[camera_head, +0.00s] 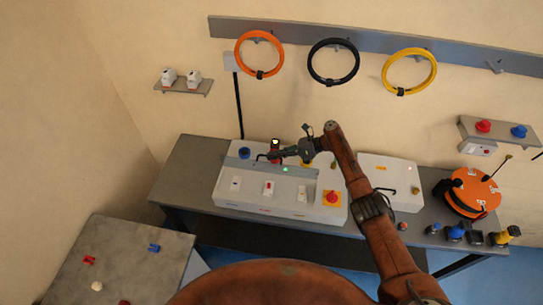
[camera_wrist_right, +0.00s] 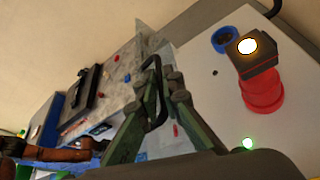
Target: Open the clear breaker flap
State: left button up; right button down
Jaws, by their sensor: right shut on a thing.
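The white control box (camera_head: 290,205) stands on the grey bench. The clear flap (camera_wrist_right: 148,48) shows as a thin see-through pane beyond my fingertips in the wrist view. Its black bar handle (camera_wrist_right: 160,118) runs between my green fingers. My right gripper (camera_head: 271,156) reaches the upper left of the box from the right, and it also shows in the wrist view (camera_wrist_right: 164,88); it is shut on the handle. The flap's angle is hard to tell, and the gripper and arm hide part of the box top. My left gripper is not in view.
A red button (camera_wrist_right: 262,92) with a lit lamp block and a blue ring (camera_wrist_right: 224,40) sit close beside the gripper. A second white box (camera_head: 385,170) and an orange reel (camera_head: 474,190) stand to the right. Coiled rings, including a yellow one (camera_head: 433,66), hang above.

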jog(key=shift+f, duration=0.1)
jog(key=c, duration=2.4)
grip_release()
jog(key=shift+d, duration=0.15)
jog(key=v, duration=1.1)
jog(key=shift+d, duration=0.3)
